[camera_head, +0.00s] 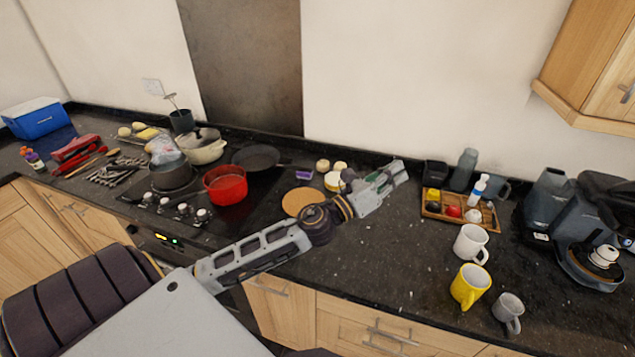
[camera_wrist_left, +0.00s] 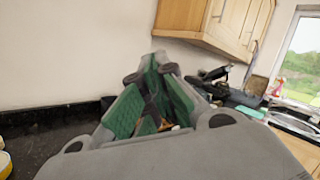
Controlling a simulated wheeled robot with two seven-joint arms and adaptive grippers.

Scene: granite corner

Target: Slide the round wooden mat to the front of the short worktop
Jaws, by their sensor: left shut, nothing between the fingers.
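The round wooden mat (camera_head: 300,201) lies flat on the dark granite worktop (camera_head: 385,255), right of the red pot. My left wrist hides part of its right and front edge in the head view. My left gripper (camera_head: 392,176) is shut and empty, reaching right past the mat, in front of the wall. Its green-padded fingers (camera_wrist_left: 155,95) fill the middle of the left wrist view, where the mat does not show. Whether the arm touches the mat cannot be told. My right gripper does not show.
A red pot (camera_head: 225,186) stands left of the mat on the hob. Small jars (camera_head: 333,181) stand behind it. A wooden tray (camera_head: 459,224) with bottles and small items is to the right, with several mugs (camera_head: 470,286) in front of it. Worktop between mat and mugs is clear.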

